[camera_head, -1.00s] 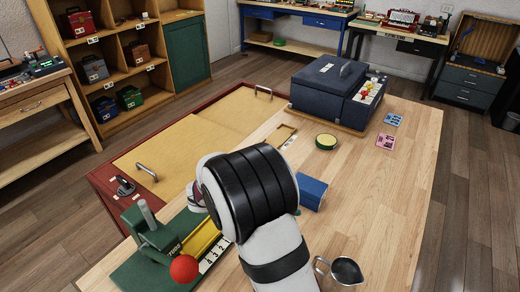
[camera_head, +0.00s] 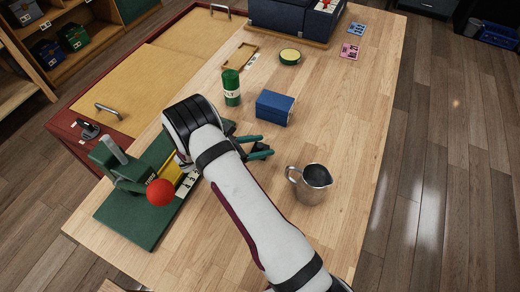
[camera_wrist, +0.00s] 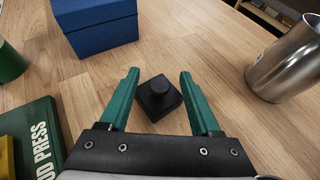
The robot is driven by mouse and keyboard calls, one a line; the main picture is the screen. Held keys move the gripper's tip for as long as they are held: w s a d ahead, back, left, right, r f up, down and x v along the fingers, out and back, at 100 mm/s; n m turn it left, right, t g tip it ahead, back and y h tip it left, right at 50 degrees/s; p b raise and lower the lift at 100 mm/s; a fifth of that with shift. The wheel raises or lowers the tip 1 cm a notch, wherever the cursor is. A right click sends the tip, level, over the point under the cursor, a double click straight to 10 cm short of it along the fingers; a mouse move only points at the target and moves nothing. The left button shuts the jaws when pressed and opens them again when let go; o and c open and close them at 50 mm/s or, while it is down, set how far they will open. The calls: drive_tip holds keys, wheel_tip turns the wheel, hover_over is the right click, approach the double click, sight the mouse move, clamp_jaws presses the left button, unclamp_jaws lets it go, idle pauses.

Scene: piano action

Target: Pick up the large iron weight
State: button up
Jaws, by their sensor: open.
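The iron weight (camera_wrist: 158,97), black and square-based with a round knob on top, stands on the wooden tabletop in the wrist view. My gripper (camera_wrist: 159,76) has two green fingers, open and spread to the left and right of the weight, with gaps on both sides. The gripper also shows in the head view (camera_head: 266,146), to the right of the green press, with the weight largely hidden by the arm and fingers there. Nothing in view shows the weight's size against another one.
A blue box (camera_head: 275,107) stands just beyond the gripper, and a green cylinder (camera_head: 231,88) beyond it to the left. A metal jug (camera_head: 312,184) stands to the right. The green press (camera_head: 122,168) with a red ball (camera_head: 160,192) is at left. The tabletop's right side is clear.

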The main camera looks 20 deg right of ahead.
drive_tip(key=c, duration=1)
clamp_jaws()
drive_tip(key=shift+s+f, duration=0.1)
